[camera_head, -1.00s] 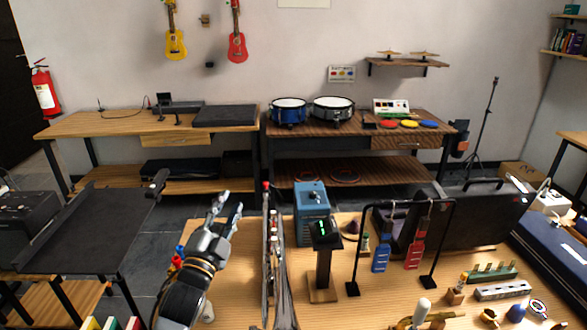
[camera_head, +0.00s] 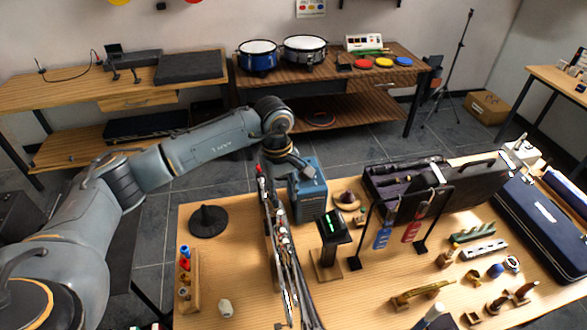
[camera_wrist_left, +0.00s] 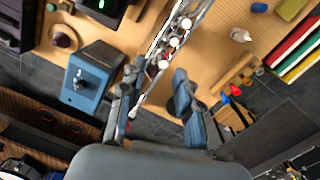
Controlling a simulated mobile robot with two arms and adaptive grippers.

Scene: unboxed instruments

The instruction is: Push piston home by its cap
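A silver brass instrument (camera_head: 281,245) stands long and narrow along the table, seen nearly edge-on in the head view. In the left wrist view the instrument (camera_wrist_left: 150,88) shows several pale round caps (camera_wrist_left: 175,41) in a row; which one belongs to a raised piston I cannot tell. My left gripper (camera_head: 290,165) is over the far end of the instrument, pointing down, its fingertips partly hidden in the head view. In the wrist view the left gripper (camera_wrist_left: 159,72) is open, with its fingers apart on either side of the instrument's end. My right gripper is out of view.
A blue box (camera_head: 307,192) stands close right of the instrument, with a black display stand (camera_head: 331,230) nearer. A dark cone stand (camera_head: 208,219) and a wooden rack (camera_head: 190,285) are on the left.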

